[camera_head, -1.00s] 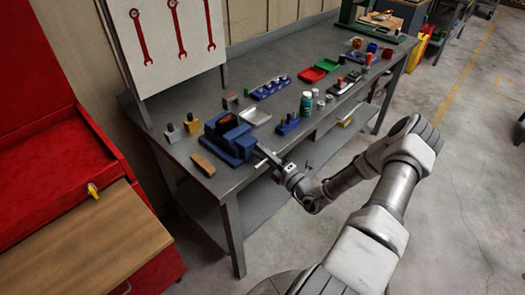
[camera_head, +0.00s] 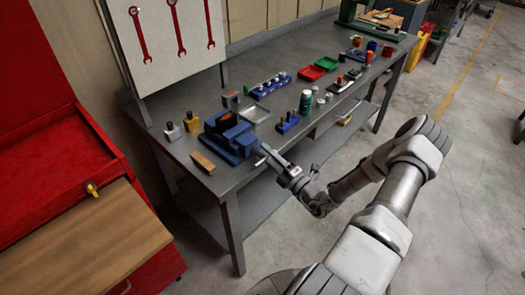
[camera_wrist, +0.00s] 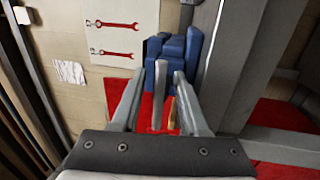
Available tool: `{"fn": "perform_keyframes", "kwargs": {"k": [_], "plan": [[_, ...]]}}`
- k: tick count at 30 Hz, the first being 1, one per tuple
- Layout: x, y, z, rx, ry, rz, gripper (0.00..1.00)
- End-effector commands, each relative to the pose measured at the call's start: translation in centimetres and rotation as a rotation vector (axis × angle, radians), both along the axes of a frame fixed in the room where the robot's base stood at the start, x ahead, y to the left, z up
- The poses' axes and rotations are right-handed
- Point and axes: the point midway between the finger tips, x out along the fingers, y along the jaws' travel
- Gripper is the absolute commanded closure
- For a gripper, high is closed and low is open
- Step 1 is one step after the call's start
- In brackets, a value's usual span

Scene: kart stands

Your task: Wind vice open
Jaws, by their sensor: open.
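The blue vice (camera_head: 230,136) is fixed near the front left corner of the grey workbench. Its thin metal handle (camera_head: 260,161) sticks out at the front edge. My gripper (camera_head: 268,151) is in front of the vice, at the handle. In the wrist view the vice (camera_wrist: 178,48) lies beyond my gripper (camera_wrist: 158,76). A grey bar, seemingly the handle (camera_wrist: 159,95), shows between the two spread fingers, with gaps on both sides. I cannot tell whether it lies fully between the fingertips in depth.
A wooden block (camera_head: 203,162) lies left of the vice on the workbench (camera_head: 175,148). A blue holder (camera_head: 288,124), a green bottle (camera_head: 306,102) and a grey tray (camera_head: 255,113) stand to the right. The red cabinet (camera_head: 50,195) is at left.

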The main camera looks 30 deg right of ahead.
Motion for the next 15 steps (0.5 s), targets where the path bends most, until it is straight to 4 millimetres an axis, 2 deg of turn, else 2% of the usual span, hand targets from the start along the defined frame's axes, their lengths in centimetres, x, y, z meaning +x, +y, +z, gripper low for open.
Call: {"fn": "perform_keyframes", "kwargs": {"k": [9,15], "plan": [[-7.4,-2.4,-1.7,0.0,0.002,-0.004,0.56],[-11.4,-3.6,-2.5,0.002,0.003,-0.002,0.56]]}}
